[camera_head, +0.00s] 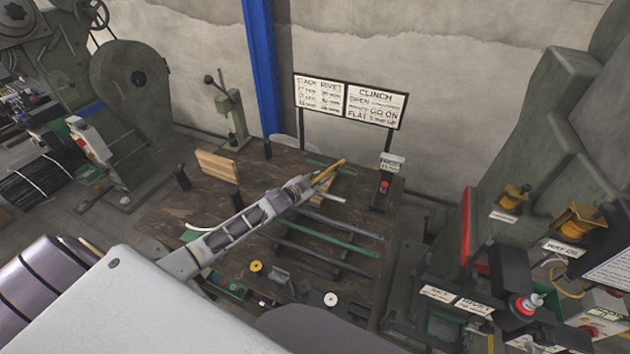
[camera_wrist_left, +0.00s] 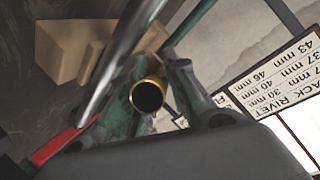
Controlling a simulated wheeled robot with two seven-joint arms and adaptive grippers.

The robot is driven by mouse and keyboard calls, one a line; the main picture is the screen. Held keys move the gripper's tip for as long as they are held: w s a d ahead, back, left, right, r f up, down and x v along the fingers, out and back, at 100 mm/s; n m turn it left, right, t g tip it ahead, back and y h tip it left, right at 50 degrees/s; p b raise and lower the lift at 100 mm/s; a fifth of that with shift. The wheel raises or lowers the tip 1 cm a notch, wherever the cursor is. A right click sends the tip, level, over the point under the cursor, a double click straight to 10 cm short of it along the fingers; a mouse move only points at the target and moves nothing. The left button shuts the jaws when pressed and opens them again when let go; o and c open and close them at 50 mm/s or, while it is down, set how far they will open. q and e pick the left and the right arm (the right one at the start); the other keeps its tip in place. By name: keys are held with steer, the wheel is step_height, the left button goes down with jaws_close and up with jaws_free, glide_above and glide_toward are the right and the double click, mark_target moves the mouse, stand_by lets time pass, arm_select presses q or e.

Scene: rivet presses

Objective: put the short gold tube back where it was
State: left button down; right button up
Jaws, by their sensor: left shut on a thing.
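My left gripper (camera_head: 303,186) reaches over the brown work table and is shut on the short gold tube (camera_head: 331,171), which sticks out beyond the fingertips toward the back right. In the left wrist view the gold tube (camera_wrist_left: 148,96) shows end-on between the fingers, its opening dark. A silver tube (camera_wrist_left: 122,58) passes close beside it in that view. On the table, a grey tube (camera_head: 340,223) and a green tube (camera_head: 322,240) lie roughly parallel on dark supports. I cannot tell whether the gold tube touches a support. My right gripper is not in view.
A wooden block (camera_head: 217,165) stands at the table's back left. Sign boards (camera_head: 349,100) rise behind the table. A red-button box (camera_head: 383,196) stands at the back right. A yellow roll (camera_head: 256,266) and a white roll (camera_head: 331,299) are at the front. Large presses flank the table.

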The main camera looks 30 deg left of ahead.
arm_select(q)
steer(key=shift+s+f, duration=0.15)
steer(key=shift+f, duration=0.55)
steer(key=c, duration=1.7)
jaws_free()
steer(key=shift+f, duration=0.1)
steer(key=shift+s+f, duration=0.1)
steer(key=shift+d, duration=0.1)
steer(key=shift+r, duration=0.5)
steer(key=shift+r+v, duration=0.25)
steer(key=shift+v, duration=1.15)
steer(key=shift+r+v, duration=0.2)
steer(key=shift+v, duration=4.25)
